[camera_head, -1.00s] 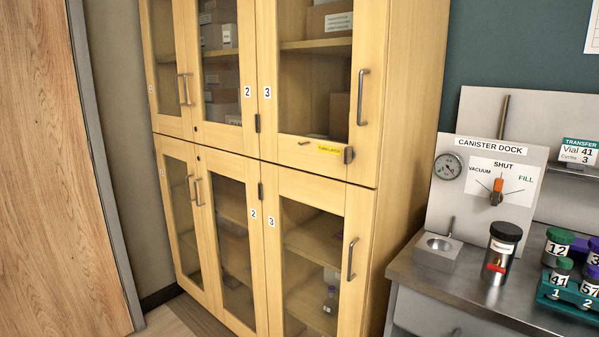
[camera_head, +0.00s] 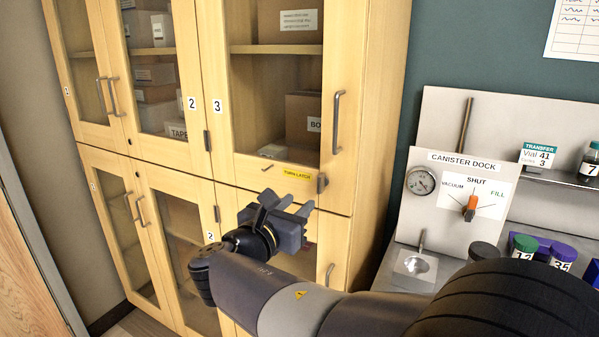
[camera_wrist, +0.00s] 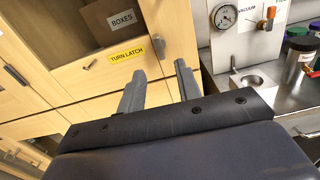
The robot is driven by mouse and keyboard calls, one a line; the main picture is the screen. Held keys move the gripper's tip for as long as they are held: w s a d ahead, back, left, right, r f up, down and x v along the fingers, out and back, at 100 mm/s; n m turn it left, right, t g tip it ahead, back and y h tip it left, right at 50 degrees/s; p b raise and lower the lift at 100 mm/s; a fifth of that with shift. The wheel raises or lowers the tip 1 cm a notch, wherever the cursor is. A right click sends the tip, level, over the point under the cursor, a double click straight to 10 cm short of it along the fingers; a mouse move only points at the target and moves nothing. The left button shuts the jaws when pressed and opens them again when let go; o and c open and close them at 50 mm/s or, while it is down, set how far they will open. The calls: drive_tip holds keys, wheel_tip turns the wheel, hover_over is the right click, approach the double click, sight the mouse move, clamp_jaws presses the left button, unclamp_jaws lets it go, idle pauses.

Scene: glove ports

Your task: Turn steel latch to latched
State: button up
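The upper door numbered 3 has a yellow TURN LATCH label (camera_head: 297,173) on its bottom rail, also in the wrist view (camera_wrist: 127,56). Just right of the label is a small dark steel latch (camera_head: 322,183), standing upright near the door's right edge; it shows in the wrist view too (camera_wrist: 159,47). A small metal bar (camera_head: 267,167) sits left of the label. My gripper (camera_head: 287,204) is below and in front of the label, apart from the latch. In the wrist view its two fingers (camera_wrist: 160,68) are spread with nothing between them.
A long door handle (camera_head: 336,122) stands above the latch. The upper door 3 looks shut, with boxes behind its glass. At right, a metal counter holds the canister dock (camera_head: 462,200) and several capped vials. My arm crosses the lower right of the head view.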

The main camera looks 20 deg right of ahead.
sight(319, 181)
drive_tip(key=x, duration=1)
drive_tip(key=shift+w+d+r+p, duration=0.2)
drive_tip(key=shift+w+r+p, duration=0.1)
drive_tip(key=shift+c, duration=0.5)
clamp_jaws()
